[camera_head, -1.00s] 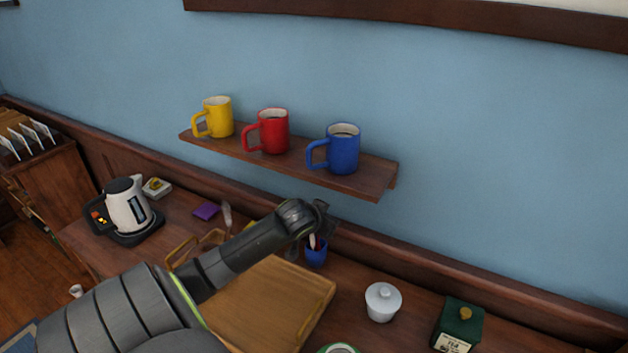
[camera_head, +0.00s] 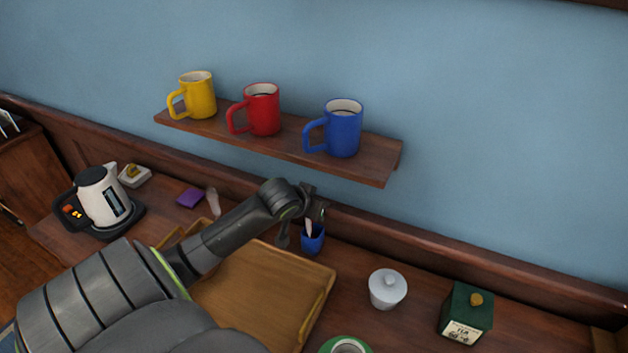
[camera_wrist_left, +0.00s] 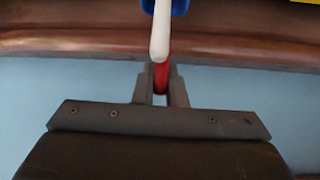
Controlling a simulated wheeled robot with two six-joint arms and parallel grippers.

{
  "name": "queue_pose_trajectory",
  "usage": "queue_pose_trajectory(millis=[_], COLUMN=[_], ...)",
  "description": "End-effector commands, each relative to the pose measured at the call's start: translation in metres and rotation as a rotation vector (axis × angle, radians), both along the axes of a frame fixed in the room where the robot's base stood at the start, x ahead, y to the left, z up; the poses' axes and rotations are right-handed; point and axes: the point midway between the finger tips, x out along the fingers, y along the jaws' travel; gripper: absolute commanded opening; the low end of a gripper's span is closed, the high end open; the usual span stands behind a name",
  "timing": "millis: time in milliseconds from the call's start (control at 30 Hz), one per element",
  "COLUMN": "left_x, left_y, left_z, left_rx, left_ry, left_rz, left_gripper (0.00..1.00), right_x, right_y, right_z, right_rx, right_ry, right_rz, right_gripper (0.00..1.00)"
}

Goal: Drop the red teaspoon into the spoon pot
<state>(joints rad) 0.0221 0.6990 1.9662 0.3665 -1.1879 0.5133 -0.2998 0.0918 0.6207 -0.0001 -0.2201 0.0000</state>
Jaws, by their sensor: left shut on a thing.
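The spoon pot (camera_head: 313,244) is a small blue cup at the back of the counter, with a white handle (camera_head: 309,228) standing up in it. In the left wrist view part of the blue pot (camera_wrist_left: 180,7) shows at the top edge. My left gripper (camera_wrist_left: 160,85) is shut on the red teaspoon (camera_wrist_left: 160,78); only a short red piece shows between the fingers, partly behind the white handle (camera_wrist_left: 160,35). In the head view my left gripper (camera_head: 315,208) is just above the pot. I cannot tell whether the teaspoon's lower end is inside the pot.
A shelf (camera_head: 375,166) with yellow, red and blue mugs is on the wall above. A wooden tray (camera_head: 265,295) lies under my arm.

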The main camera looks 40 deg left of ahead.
Motion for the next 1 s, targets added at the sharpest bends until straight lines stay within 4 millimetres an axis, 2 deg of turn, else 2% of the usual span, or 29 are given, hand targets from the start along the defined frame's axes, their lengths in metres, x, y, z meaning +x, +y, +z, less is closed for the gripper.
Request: queue_pose_trajectory(millis=[233,567,600,733,1000], left_x=[0.000,0.000,0.000,0.000,0.000], left_y=[0.000,0.000,0.000,0.000,0.000], left_z=[-0.005,-0.012,-0.012,-0.012,-0.011], left_rx=[0.000,0.001,0.001,0.001,0.001], left_ry=[0.000,-0.001,-0.001,-0.001,-0.001], left_rz=[0.000,-0.001,-0.001,-0.001,-0.001], left_gripper=[0.00,0.00,0.14,0.31,0.33], right_x=[0.000,0.000,0.000,0.000,0.000], right_y=[0.016,0.014,0.013,0.010,0.006], right_z=[-0.001,-0.001,-0.001,-0.001,-0.001], right_rx=[0.020,0.018,0.017,0.012,0.008], right_ry=[-0.001,0.000,0.000,0.000,0.000], right_rz=[-0.006,-0.005,-0.005,-0.004,-0.002], right_gripper=[0.43,0.43,0.43,0.43,0.43])
